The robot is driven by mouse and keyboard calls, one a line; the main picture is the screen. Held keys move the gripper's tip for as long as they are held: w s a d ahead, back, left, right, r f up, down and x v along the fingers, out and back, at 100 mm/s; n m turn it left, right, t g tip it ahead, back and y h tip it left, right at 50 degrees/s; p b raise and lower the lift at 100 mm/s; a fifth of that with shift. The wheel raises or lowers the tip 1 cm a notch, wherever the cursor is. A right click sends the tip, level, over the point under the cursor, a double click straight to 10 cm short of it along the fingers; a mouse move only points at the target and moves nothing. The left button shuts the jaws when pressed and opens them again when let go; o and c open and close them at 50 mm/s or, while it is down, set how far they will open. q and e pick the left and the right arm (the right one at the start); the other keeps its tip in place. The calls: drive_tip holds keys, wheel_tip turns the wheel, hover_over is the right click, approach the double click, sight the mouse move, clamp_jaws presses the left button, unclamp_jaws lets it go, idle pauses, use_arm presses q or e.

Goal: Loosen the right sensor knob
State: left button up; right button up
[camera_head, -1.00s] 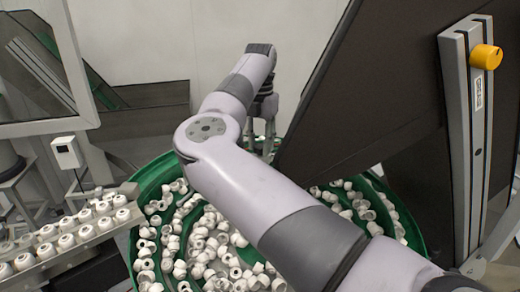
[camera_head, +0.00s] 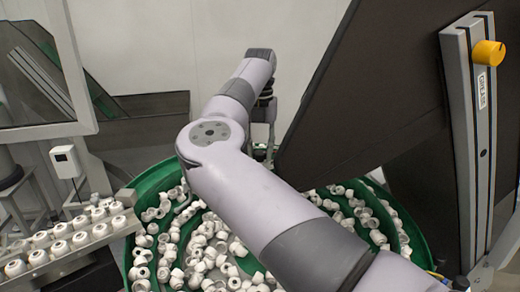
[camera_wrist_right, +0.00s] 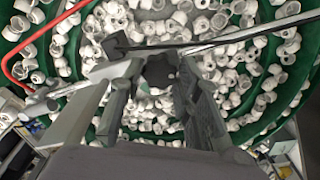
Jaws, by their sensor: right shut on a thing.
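My right gripper (camera_wrist_right: 158,88) shows in the right wrist view, with one finger on each side of a dark round knob (camera_wrist_right: 159,70). The gripper is shut on this knob, which sits at a grey metal bar (camera_wrist_right: 225,39) above the bowl of caps. In the head view my right gripper (camera_head: 262,150) is small and partly hidden behind my own arm, and the knob cannot be made out there. My left gripper is in neither view.
A green bowl (camera_head: 150,184) full of white caps (camera_head: 205,250) lies below my right arm. A rail with rows of caps (camera_head: 62,240) is at the left. A large dark panel (camera_head: 375,90) stands close right of the arm, beside a grey post with a yellow knob (camera_head: 489,53).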

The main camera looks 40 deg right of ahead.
drive_tip(key=o, duration=1.1)
drive_tip(key=shift+o, duration=0.2)
